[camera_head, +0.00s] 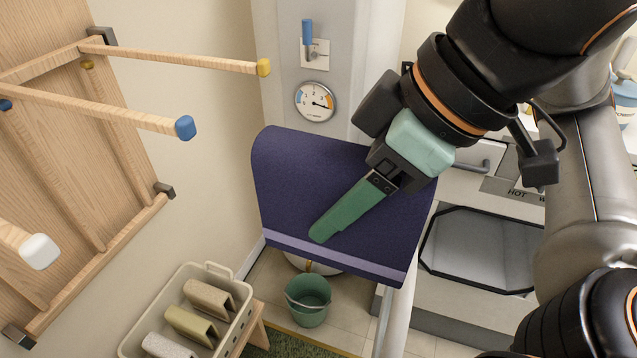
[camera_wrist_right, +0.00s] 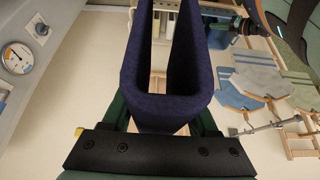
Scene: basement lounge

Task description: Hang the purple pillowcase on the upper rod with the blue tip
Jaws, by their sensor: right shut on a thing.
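The purple pillowcase (camera_head: 300,180) is a dark purple folded cloth with a lighter band near its lower edge. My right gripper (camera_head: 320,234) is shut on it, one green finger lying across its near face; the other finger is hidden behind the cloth. In the right wrist view the pillowcase (camera_wrist_right: 165,105) is a U-shaped fold between the fingers. The upper rod with the blue tip (camera_head: 150,120) sticks out from the wooden rack at the left. The pillowcase is to the right of its tip and apart from it.
A yellow-tipped rod (camera_head: 175,58) is behind the blue one, a white-tipped rod (camera_head: 36,249) in front. Lower rod tips show near the board. A basket of folded cloths (camera_head: 240,325) and a green bucket (camera_head: 308,300) are below. A column with a gauge (camera_head: 316,101) stands behind the pillowcase.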

